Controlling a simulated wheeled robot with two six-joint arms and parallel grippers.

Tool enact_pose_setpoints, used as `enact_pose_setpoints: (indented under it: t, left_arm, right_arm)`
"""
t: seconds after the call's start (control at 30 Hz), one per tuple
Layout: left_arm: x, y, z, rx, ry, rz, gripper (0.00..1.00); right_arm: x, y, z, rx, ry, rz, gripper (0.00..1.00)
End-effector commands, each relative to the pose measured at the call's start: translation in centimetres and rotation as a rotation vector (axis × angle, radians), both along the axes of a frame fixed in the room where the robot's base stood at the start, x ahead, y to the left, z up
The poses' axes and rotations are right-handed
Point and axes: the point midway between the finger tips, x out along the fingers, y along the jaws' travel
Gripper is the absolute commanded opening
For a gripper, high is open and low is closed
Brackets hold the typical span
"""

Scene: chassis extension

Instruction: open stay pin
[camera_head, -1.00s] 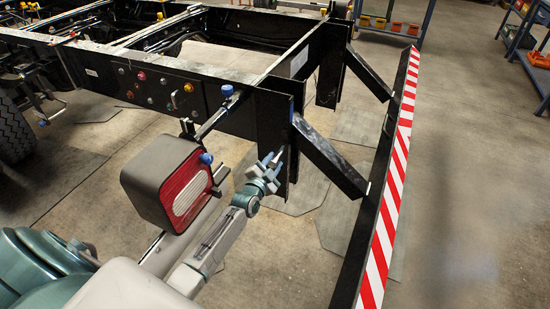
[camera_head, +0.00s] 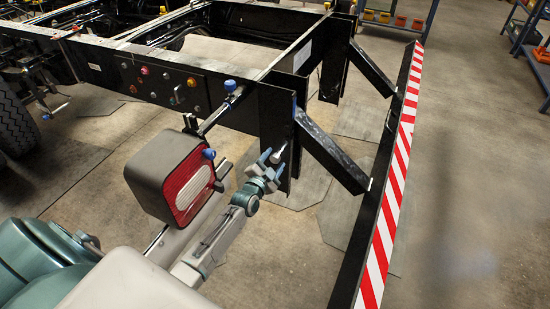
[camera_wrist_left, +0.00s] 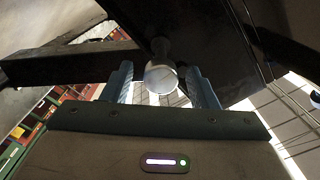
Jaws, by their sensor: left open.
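The stay pin, a silver round-ended knob (camera_head: 279,158) on a dark stem, sits by the black upright post at the rear frame corner. In the left wrist view the pin (camera_wrist_left: 161,77) points towards the camera, between the two blue-grey fingers. My left gripper (camera_head: 268,163) is open at the pin, and it also shows in the left wrist view (camera_wrist_left: 159,68). A gap shows between each finger and the knob. The pin's far end is hidden. My right gripper is not in view.
A black diagonal brace (camera_head: 331,152) runs from the post to the red-and-white striped bar (camera_head: 388,215). A red tail lamp in a dark housing (camera_head: 175,178) stands close left of my arm. The floor right of the bar is clear.

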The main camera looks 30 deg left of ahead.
Motion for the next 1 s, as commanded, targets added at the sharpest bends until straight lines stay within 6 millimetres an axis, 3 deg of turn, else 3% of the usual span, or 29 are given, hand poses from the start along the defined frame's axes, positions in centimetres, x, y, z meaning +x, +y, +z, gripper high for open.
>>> enact_pose_setpoints:
  t: [0.23, 0.5, 1.0]
  left_arm:
    - [-4.3, -0.2, 0.3, -0.001, 0.003, -0.001, 0.53]
    - [-8.5, -0.5, 0.1, -0.001, 0.002, -0.001, 0.53]
    - [-9.3, -0.5, 0.0, 0.0, 0.0, 0.0, 0.53]
  right_arm:
    - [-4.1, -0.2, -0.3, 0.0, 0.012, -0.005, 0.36]
    - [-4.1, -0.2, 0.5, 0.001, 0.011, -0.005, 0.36]
    - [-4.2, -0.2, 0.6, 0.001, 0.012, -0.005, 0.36]
